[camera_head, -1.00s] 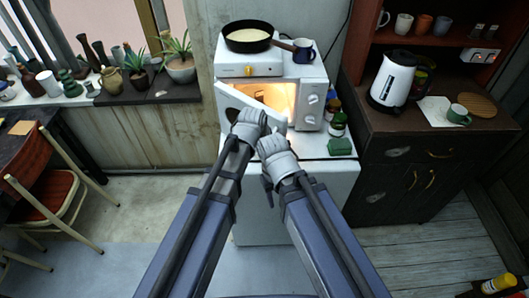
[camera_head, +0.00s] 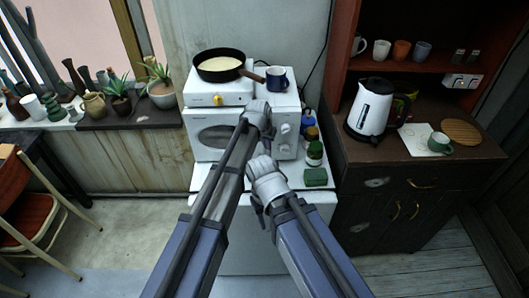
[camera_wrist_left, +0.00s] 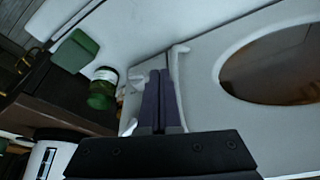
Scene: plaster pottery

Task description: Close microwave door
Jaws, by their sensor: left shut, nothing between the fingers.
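The white microwave (camera_head: 288,148) stands on a white cabinet. Its door (camera_head: 205,138), with a dark oval window, lies flat against the front and looks closed; my left arm covers part of it. My left gripper (camera_head: 260,108) is at the right part of the door, beside the knobs. In the left wrist view, my left gripper (camera_wrist_left: 158,98) has its fingers together and empty, next to a pale upright handle on the door (camera_wrist_left: 205,75). Whether they touch the door cannot be told. My right gripper (camera_head: 264,172) is lower, in front of the cabinet top; its fingers are not clear.
A small white stove (camera_head: 215,95) with a frying pan (camera_head: 220,66) and a blue mug (camera_head: 277,78) sit on the microwave. Jars (camera_head: 314,152) and a green sponge (camera_head: 316,177) are to its right. A kettle (camera_head: 370,107) stands on the dark sideboard.

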